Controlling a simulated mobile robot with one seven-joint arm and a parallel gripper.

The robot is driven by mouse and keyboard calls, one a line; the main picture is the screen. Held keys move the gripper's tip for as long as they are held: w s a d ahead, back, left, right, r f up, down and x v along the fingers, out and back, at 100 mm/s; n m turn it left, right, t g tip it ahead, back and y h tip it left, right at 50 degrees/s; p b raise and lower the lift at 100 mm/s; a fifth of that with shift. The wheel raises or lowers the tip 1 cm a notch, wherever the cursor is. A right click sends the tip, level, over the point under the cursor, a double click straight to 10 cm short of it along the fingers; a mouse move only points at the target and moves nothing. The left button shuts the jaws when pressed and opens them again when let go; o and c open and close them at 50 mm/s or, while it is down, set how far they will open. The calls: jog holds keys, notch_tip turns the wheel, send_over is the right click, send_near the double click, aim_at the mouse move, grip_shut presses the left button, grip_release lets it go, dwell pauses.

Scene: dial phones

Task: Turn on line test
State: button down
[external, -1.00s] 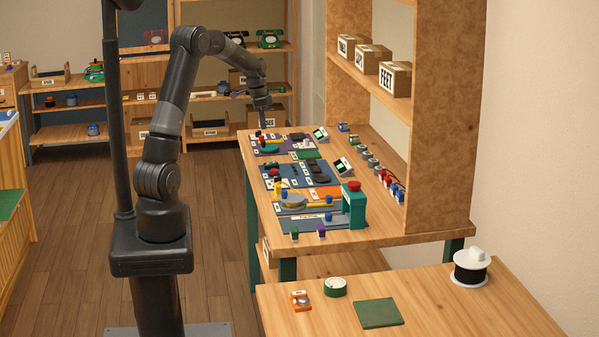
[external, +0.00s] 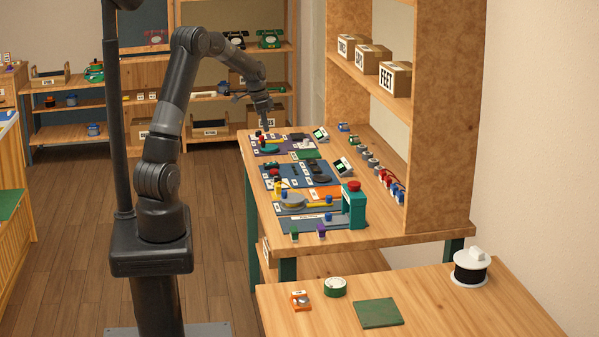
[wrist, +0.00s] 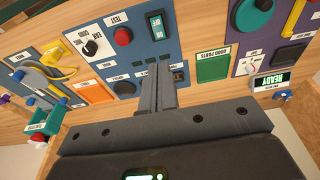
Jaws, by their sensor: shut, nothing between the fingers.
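In the wrist view a blue panel (wrist: 185,50) carries a TEST label (wrist: 117,18), a red round button (wrist: 122,36), a dark rocker switch (wrist: 155,25) and a black knob (wrist: 90,47) on a white plate. My gripper (wrist: 158,72) is shut and empty, its fingertips in front of the lower part of this panel, below the rocker switch in the picture. The fingers hide part of the panel and its small labels. Whether they touch it is unclear. In the external view my gripper (external: 268,122) is above the far end of the workbench (external: 375,228).
A green GOOD PARTS pad (wrist: 212,66) and a purple panel (wrist: 285,40) with a READY display (wrist: 271,82) lie to the right. An orange pad (wrist: 95,92) and a teal press (wrist: 62,117) lie to the left. A tall wooden shelf (external: 440,130) borders the bench.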

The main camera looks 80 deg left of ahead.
aim_at(268, 164)
jog(key=f, duration=0.4)
jog(key=w+f, duration=0.1)
jog(key=f, duration=0.3)
jog(key=w+f, duration=0.1)
jog(key=f, duration=0.3)
jog(key=shift+w+f, duration=0.1)
jog(key=shift+w, duration=0.1)
jog(key=shift+w+f+g, duration=0.15)
jog(key=shift+f+g, duration=0.1)
jog(key=shift+g, duration=0.15)
jog(key=shift+s+f, duration=0.1)
jog(key=shift+s, duration=0.15)
jog(key=shift+s+d, duration=0.1)
jog(key=shift+s, duration=0.7)
